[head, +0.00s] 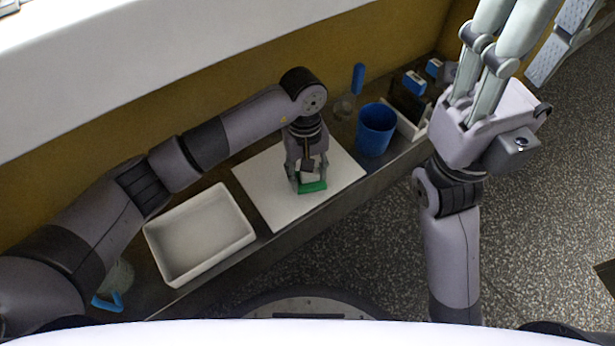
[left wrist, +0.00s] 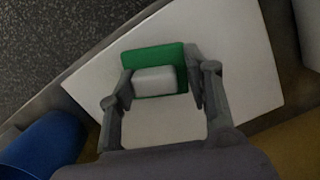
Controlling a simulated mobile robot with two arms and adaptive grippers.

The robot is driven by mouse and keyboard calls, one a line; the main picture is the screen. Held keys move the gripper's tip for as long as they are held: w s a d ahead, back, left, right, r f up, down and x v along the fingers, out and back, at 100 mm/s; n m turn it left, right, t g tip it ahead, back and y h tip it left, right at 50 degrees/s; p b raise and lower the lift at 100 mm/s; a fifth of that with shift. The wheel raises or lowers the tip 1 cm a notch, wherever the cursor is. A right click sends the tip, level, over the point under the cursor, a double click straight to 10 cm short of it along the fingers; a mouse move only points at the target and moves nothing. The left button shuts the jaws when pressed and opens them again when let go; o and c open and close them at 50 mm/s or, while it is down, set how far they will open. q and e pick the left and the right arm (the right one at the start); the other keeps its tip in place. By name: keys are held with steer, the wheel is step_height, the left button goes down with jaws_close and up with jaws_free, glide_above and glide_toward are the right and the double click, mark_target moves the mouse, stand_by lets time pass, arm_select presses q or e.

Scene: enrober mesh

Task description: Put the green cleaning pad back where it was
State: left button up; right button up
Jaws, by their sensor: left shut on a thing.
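The green cleaning pad (head: 313,187) has a pale grip block on top and is over the white board (head: 262,192). My left gripper (head: 306,178) points down and is shut on the pad by its block. In the left wrist view, the green pad (left wrist: 150,55) shows beyond the block, with a finger of my left gripper (left wrist: 160,80) at each end. I cannot tell whether the pad touches the board. My right gripper (head: 507,45) is raised at the right, its fingers running up to the picture's top edge; its fingertips are not clear.
A white tray (head: 165,250) stands left of the board. A blue cup (head: 376,130) stands to its right, with a blue-handled tool (head: 358,78) behind. A white holder (head: 412,128) and small blue-and-white items (head: 415,83) are farther right. A blue-handled jug (head: 118,300) is partly hidden by my left arm.

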arm_select(q)
steer(key=shift+f, duration=0.55)
steer(key=shift+r, duration=0.1)
steer(key=shift+f, duration=0.25)
steer(key=o, duration=1)
steer(key=shift+r, duration=0.1)
